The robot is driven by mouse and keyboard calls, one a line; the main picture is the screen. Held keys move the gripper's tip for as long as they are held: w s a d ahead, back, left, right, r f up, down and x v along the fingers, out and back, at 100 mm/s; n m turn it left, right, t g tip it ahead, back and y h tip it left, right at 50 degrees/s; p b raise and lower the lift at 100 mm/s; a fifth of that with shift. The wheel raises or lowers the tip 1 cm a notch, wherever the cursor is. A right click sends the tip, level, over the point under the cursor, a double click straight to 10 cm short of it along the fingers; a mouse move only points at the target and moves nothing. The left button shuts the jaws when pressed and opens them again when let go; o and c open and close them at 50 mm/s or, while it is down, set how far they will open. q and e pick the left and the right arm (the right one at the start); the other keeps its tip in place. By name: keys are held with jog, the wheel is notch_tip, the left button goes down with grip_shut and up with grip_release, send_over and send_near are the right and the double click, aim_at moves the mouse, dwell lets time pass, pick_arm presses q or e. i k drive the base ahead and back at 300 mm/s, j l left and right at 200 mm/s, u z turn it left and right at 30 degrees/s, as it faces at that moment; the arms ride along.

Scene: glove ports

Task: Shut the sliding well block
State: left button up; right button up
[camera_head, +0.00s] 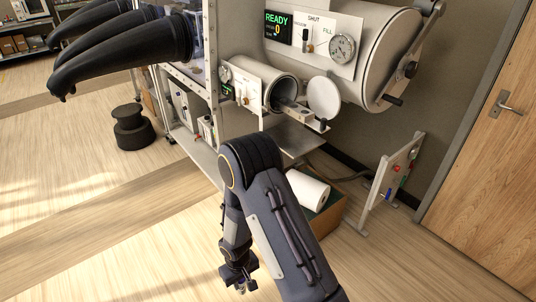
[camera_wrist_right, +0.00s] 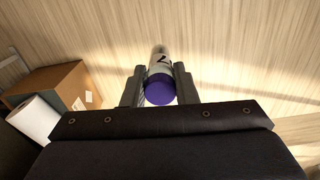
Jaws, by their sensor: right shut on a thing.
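The sliding well block (camera_head: 292,108) looks like the narrow metal piece sticking out of the open mouth of the small cylindrical port (camera_head: 262,90). Its inner end is hidden inside the port. The round door (camera_head: 323,97) of that port stands open beside it. My right gripper (camera_head: 240,284) hangs low over the floor, well below and apart from the block. In the right wrist view its fingers (camera_wrist_right: 159,88) are shut on a small vial with a purple cap (camera_wrist_right: 160,92) and a white, dark-marked body (camera_wrist_right: 160,62). My left gripper does not show.
A large cylindrical chamber (camera_head: 385,62) with a READY display (camera_head: 278,27) is above the port. Black gloves (camera_head: 130,40) jut out at upper left. A cardboard box (camera_head: 331,217) with a white roll (camera_head: 307,188), a small panel stand (camera_head: 392,172) and a door (camera_head: 490,140) are to the right.

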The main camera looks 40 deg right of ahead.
aim_at(294, 112)
jog(key=i+j+z, duration=0.1)
jog(key=i+z, duration=0.35)
jog(key=i+j+z, duration=0.25)
jog(key=i+z, duration=0.25)
jog(key=i+j+z, duration=0.3)
jog(key=z, duration=0.15)
